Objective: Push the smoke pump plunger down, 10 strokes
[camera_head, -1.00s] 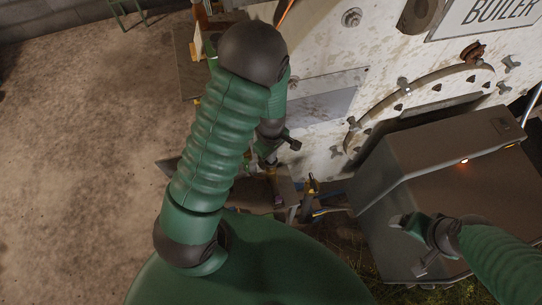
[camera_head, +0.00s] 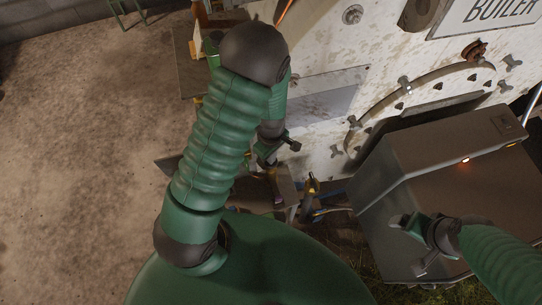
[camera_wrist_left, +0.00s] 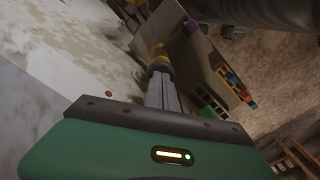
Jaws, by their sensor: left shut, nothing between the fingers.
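My left gripper (camera_head: 266,160) hangs below the bent green left arm, close to the white boiler front. In the left wrist view its grey fingers (camera_wrist_left: 162,92) are together with nothing between them. A small brass-coloured piece (camera_wrist_left: 158,55) shows right at the fingertips. It may be the smoke pump's plunger top, but I cannot tell, nor whether the fingers touch it. The pump body is not clearly visible, as my arm and hand cover much of that spot. My right gripper (camera_head: 408,222) is over the grey metal box, and its jaws are too small to read.
The boiler (camera_head: 330,60) stands behind, with a round hatch and wing bolts. The sloped grey metal box (camera_head: 440,170) is at the right. Bare floor (camera_head: 80,150) lies open at the left.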

